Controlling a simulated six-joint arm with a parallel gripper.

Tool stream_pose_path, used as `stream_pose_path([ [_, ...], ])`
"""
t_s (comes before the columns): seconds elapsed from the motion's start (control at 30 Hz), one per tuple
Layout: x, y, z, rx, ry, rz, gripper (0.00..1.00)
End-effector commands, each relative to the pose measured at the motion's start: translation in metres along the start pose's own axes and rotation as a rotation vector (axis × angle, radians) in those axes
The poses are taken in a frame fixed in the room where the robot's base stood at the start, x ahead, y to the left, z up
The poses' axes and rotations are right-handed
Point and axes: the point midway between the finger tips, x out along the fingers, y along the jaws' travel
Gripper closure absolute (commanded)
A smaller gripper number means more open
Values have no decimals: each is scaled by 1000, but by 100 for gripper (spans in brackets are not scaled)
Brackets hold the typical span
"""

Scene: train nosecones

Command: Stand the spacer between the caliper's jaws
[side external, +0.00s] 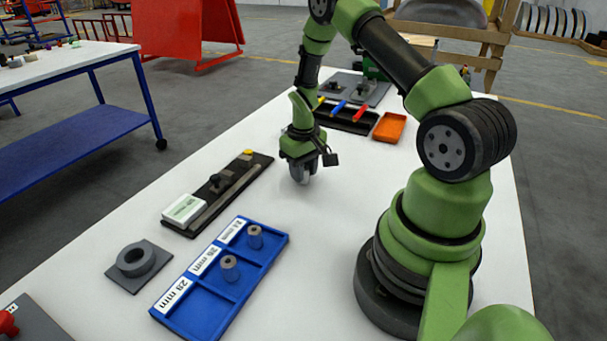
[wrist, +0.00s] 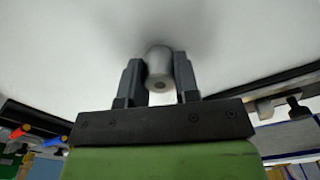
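In the side view my gripper (side external: 301,168) points down at the white table, beyond the caliper's right end; the spacer is hard to separate from the fingers there. The caliper (side external: 222,192) lies on a dark base with a white display box at its near-left end. Its jaw gap is too small to make out. A blue tray (side external: 215,290) holds two more spacers upright, in the compartments labelled 24 mm and 26 mm; the 28 mm compartment is empty.
A grey ring (side external: 136,259) stands on a plate left of the blue tray. Behind my gripper are a black tray (side external: 345,120) of coloured-handled tools and an orange tray (side external: 390,127). The table between gripper and blue tray is clear.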

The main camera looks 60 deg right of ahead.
Motion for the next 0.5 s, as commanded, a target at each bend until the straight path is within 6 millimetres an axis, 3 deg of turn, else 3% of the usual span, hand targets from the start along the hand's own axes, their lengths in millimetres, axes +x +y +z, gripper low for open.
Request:
stream_pose_path([
  [0.33, -4, 0, 0, 0, 1, 0, 94],
  [0.5, -23, 0, -1, 0, 4, 1, 94],
])
